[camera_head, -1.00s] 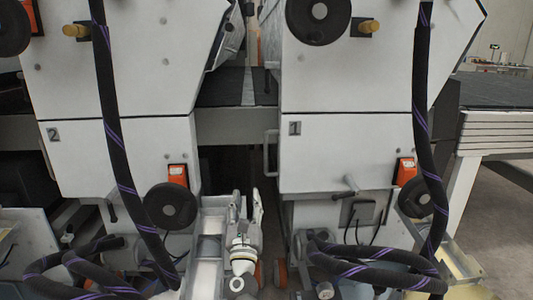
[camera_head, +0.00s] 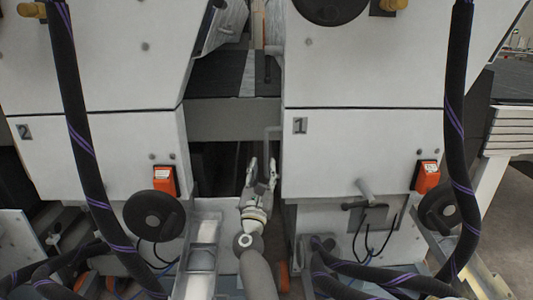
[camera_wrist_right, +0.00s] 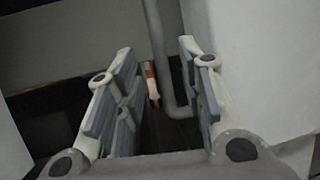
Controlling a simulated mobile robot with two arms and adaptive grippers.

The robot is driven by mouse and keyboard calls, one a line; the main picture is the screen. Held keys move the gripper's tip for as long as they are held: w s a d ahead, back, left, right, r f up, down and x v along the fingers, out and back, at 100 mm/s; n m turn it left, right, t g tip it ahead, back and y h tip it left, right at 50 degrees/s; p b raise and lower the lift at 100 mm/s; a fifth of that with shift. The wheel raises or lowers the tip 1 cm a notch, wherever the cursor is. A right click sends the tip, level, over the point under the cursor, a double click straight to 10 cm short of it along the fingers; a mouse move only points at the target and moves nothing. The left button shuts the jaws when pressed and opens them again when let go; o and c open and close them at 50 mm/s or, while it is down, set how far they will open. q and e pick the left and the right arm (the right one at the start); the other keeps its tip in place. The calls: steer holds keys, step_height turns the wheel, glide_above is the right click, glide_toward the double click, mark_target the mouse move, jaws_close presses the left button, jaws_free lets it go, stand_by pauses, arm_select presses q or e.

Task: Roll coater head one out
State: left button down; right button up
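Coater head one (camera_head: 345,150) is the white cabinet with the "1" plate, at right in the head view. A grey bar handle (camera_head: 266,140) stands at its left edge. My right gripper (camera_head: 262,166) is open and empty just below and in front of the handle. In the right wrist view, the handle (camera_wrist_right: 163,50) shows between and beyond the open fingers (camera_wrist_right: 155,62), its lower bend turning toward the white cabinet side (camera_wrist_right: 255,65). I cannot tell whether any finger touches it. My left gripper is not in view.
Coater head two (camera_head: 95,150) stands at left, with a dark gap (camera_head: 215,165) between the heads. Thick black hoses (camera_head: 75,110) hang in front of both heads. Orange switches (camera_head: 427,177) and black handwheels (camera_head: 155,215) stick out. A pale metal rail (camera_head: 203,245) lies low between the heads.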

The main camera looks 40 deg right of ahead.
mark_target(266, 156)
steer(key=x, duration=0.6)
steer(key=shift+w+d, duration=0.15)
steer(key=shift+d, duration=0.1)
jaws_close()
